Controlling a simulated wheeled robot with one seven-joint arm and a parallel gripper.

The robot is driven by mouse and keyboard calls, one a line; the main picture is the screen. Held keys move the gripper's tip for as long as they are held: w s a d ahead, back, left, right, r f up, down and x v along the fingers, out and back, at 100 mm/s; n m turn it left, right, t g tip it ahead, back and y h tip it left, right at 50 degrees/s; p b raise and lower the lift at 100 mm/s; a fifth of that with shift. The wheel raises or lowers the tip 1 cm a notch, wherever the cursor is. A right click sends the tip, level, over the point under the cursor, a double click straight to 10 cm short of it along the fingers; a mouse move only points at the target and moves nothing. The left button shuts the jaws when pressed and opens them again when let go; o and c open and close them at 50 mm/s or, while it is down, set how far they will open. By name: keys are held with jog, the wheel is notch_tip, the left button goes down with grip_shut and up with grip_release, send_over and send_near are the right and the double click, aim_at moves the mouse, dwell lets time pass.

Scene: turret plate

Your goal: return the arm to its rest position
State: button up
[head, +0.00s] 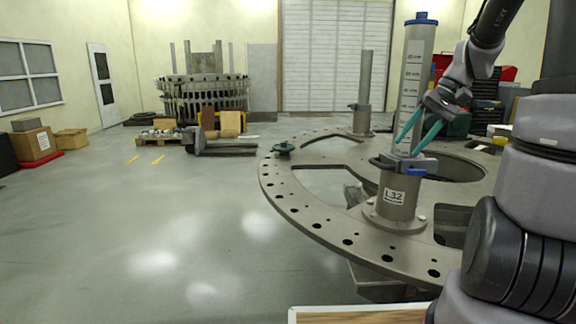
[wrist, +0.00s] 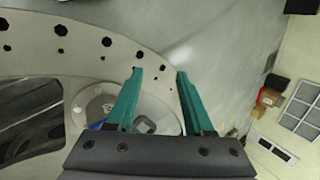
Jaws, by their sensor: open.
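My gripper (head: 422,136) has teal fingers spread apart with nothing between them. In the head view it hangs just above the short grey post marked L32 (head: 396,200), which has a clamp with a blue part (head: 408,164) on top. In the wrist view my gripper (wrist: 160,76) points past the plate's rim, with open space between the fingertips. Part of the post's top and its round base show below and between the fingers. My arm comes down from the upper right in the head view.
The big round turret plate (head: 290,205) has holes along its rim. A pallet jack (head: 220,142) and boxes (head: 33,143) are farther back.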

jog(key=s+a+r+t+h, duration=0.2)
jog(key=s+a+r+t, duration=0.1)
jog(key=s+r, duration=0.2)
jog(key=s+a+r+m+t+h, duration=0.1)
jog(key=s+a+r+t+h, duration=0.1)
jog(key=s+r, duration=0.3)
jog(key=s+t, duration=0.1)
jog(key=s, duration=0.2)
jog(key=shift+s+a+t, duration=0.3)
jog(key=shift+s+a, duration=0.1)
